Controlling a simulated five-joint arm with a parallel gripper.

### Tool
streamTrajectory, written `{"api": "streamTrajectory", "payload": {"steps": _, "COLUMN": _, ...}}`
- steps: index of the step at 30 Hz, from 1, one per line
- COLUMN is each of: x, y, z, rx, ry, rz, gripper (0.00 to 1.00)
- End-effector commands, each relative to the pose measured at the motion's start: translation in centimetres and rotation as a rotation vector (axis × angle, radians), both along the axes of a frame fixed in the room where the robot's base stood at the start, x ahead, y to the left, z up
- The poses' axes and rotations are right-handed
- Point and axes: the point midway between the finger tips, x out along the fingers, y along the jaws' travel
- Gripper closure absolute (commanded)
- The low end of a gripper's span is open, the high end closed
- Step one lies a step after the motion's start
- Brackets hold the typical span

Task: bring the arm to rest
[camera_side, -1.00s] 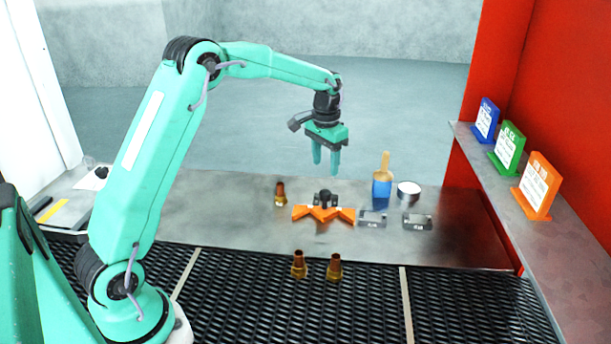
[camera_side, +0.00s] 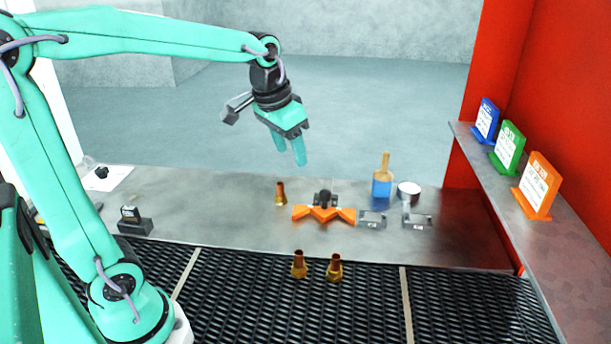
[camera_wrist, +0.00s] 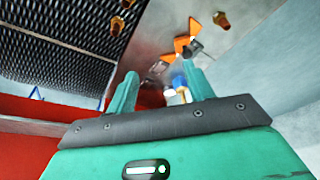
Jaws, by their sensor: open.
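My gripper (camera_side: 290,151) hangs in the air above the back of the metal bench, tilted, with its two green fingers apart and nothing between them. In the wrist view its fingers (camera_wrist: 160,88) stand apart. My arm is raised and bent, clear of the bench. Below and to the right of the gripper, an orange V-shaped holder (camera_side: 324,214) sits on the bench; it also shows in the wrist view (camera_wrist: 181,44).
A brass fitting (camera_side: 280,194) stands on the bench; two more fittings (camera_side: 299,266) (camera_side: 334,268) stand on the mesh belt (camera_side: 250,300). Signs (camera_side: 508,148) line the right shelf.

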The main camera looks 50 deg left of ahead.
Motion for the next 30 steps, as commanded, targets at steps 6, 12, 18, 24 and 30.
{"api": "streamTrajectory", "payload": {"steps": 6, "x": -4.5, "y": -1.3, "z": 0.5, "rx": -0.002, "ry": -0.063, "rz": -0.003, "gripper": 0.48}}
{"api": "streamTrajectory", "payload": {"steps": 12, "x": -8.2, "y": -2.2, "z": 0.2, "rx": -0.008, "ry": -0.117, "rz": -0.004, "gripper": 0.48}}
{"api": "streamTrajectory", "payload": {"steps": 18, "x": -11.6, "y": -2.9, "z": -0.8, "rx": -0.016, "ry": -0.168, "rz": -0.006, "gripper": 0.48}}
{"api": "streamTrajectory", "payload": {"steps": 24, "x": -13.7, "y": -3.2, "z": -1.8, "rx": -0.022, "ry": -0.202, "rz": -0.008, "gripper": 0.48}}
{"api": "streamTrajectory", "payload": {"steps": 30, "x": -14.3, "y": -3.3, "z": -2.2, "rx": -0.024, "ry": -0.211, "rz": -0.007, "gripper": 0.48}}
